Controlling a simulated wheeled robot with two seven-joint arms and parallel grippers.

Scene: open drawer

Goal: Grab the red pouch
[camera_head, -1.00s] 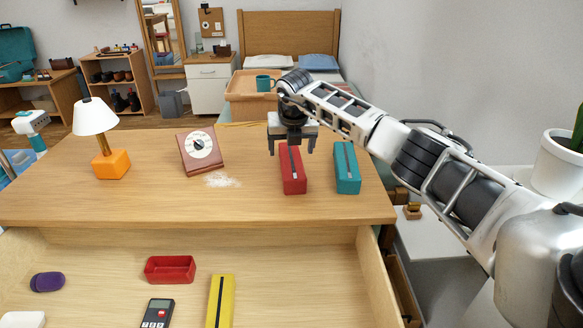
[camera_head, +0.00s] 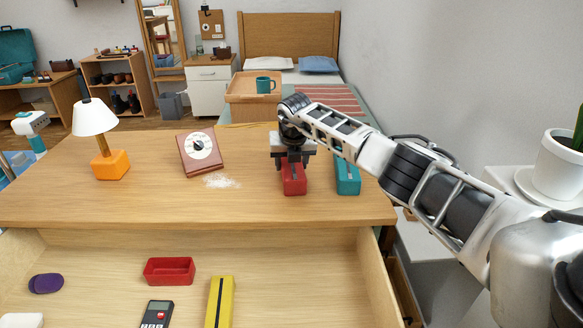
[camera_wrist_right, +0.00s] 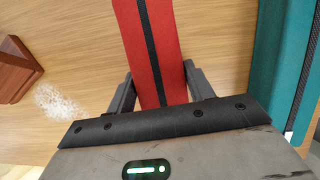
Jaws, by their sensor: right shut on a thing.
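The red pouch (camera_head: 294,185), a long box shape with a dark zip strip, lies on the desktop right of centre. My right gripper (camera_head: 292,163) is down over it, and its fingers and body hide the far part of the pouch. In the right wrist view the red pouch (camera_wrist_right: 151,42) runs between the two dark fingers of my right gripper (camera_wrist_right: 158,82), one on each side, shut on it. The pouch still appears to rest on the desk.
A teal pouch (camera_head: 348,180) lies close on the right. A dial clock (camera_head: 200,153), white powder (camera_head: 221,181) and a lamp (camera_head: 111,164) are to the left. The open drawer in front holds a red tray (camera_head: 169,270), a yellow pouch (camera_head: 220,302) and a meter (camera_head: 157,314).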

